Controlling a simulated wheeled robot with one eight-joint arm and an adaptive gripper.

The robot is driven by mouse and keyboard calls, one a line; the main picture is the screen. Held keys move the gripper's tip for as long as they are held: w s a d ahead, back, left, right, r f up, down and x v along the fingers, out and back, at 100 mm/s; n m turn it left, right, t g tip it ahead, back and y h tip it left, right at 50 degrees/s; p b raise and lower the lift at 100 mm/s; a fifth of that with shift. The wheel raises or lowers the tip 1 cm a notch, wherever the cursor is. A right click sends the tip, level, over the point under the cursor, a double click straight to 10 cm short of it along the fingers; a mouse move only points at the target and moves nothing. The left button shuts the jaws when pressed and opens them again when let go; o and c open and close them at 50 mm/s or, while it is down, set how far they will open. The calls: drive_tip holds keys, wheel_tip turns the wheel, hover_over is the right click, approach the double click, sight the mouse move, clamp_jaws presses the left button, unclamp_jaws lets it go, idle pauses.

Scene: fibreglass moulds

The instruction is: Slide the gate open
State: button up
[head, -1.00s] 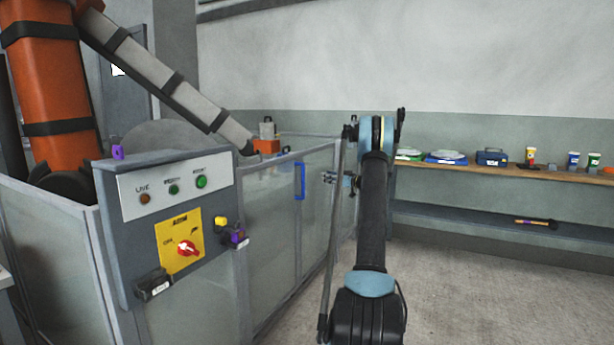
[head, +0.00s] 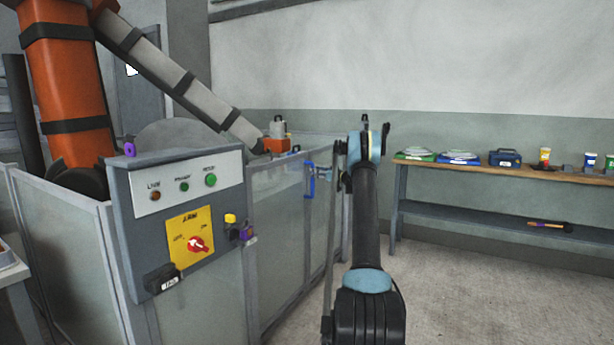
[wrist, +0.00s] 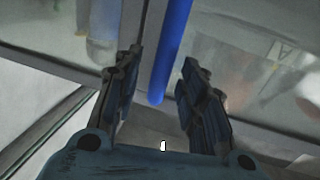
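The gate (head: 277,200) is a framed, translucent panel in the fence around the orange robot arm. A blue vertical handle (head: 309,180) is fixed on it. In the wrist view the blue handle (wrist: 171,50) runs down between the two fingers, its lower end near the fingertips. My gripper (wrist: 155,75) is open, with a finger on each side of the handle and gaps visible on both sides. In the head view my gripper (head: 322,172) is small, right beside the handle, and partly hidden by my arm.
A grey control panel (head: 150,230) with lamps and a red rotary switch on a yellow plate stands at left. A purple and yellow interlock piece (head: 240,230) sits by the gate edge. A wooden shelf (head: 480,167) with boxes and cups runs along the back right wall. The floor at right is clear.

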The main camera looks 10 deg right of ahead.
drive_tip(key=shift+x, duration=1.6)
